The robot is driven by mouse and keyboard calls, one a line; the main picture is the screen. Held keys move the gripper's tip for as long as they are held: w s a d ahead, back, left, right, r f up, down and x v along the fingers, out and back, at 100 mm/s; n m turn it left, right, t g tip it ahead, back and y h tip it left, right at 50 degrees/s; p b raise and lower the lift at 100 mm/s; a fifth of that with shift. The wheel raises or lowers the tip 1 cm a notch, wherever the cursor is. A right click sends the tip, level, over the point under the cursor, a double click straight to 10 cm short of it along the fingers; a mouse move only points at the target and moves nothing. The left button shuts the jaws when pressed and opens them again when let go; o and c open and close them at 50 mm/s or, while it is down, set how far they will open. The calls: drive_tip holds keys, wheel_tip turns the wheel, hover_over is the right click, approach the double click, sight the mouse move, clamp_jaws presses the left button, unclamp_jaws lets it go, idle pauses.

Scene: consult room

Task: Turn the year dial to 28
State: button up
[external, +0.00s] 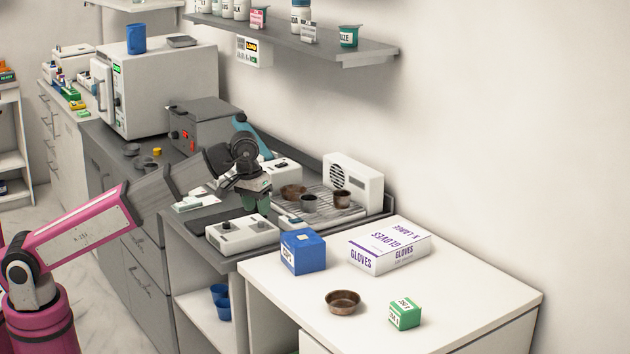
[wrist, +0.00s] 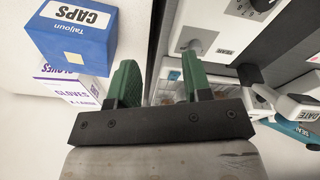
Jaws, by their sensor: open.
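A white box (external: 242,240) with two round dials on top stands on the dark counter in the external view. A white panel (wrist: 212,22), which looks like part of it, shows at the top of the wrist view, with a knob and a numbered dial (wrist: 262,5) cut by the top edge. My gripper (external: 257,200) is at the box's far side, with green fingers apart. In the wrist view my gripper (wrist: 160,80) is open and empty.
A blue caps box (external: 302,252), a gloves box (external: 390,246), a brown bowl (external: 342,302) and a green box (external: 405,313) stand on the white table at right. A rack with brown cups and a white speaker-like unit (external: 353,182) is behind. A date stamp (wrist: 300,108) lies close by.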

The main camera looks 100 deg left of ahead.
drive_tip(key=w+d+f+m+t, duration=0.2)
drive_tip(key=w+d+m, duration=0.1)
drive_tip(key=d, duration=0.4)
drive_tip(key=w+d+f+m+t, duration=0.2)
drive_tip(key=w+d+f+m, duration=0.1)
drive_tip(key=d, duration=0.4)
drive_tip(key=w+d+f+m+t, duration=0.1)
drive_tip(key=w+d+f+m, duration=0.2)
drive_tip(key=d, duration=0.5)
drive_tip(key=shift+w+m+t, duration=0.4)
drive_tip(key=shift+w+m, duration=0.1)
drive_tip(key=shift+w, duration=0.75)
drive_tip(key=shift+w+d, duration=0.1)
